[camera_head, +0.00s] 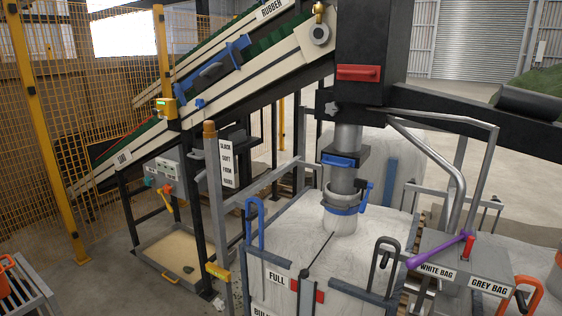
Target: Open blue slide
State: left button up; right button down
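A black slide-gate housing with a blue handle (340,161) is fitted around the grey vertical spout below the black hopper. I take this to be the blue slide; I cannot tell whether it is open or shut. Below it, a blue clamp ring with a lever (346,208) goes around the spout where it enters the neck of a white bulk bag (290,235). Neither of my grippers shows in this view.
A red handle (358,72) is on the hopper above. A grey box (463,262) labelled WHITE BAG and GREY BAG, with a purple lever (440,250), stands right of the bag. A conveyor (235,85) slopes up from the left. Yellow mesh fencing (90,60) closes the left.

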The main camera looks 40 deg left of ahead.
aim_at(328, 159)
jog(key=u, duration=1.1)
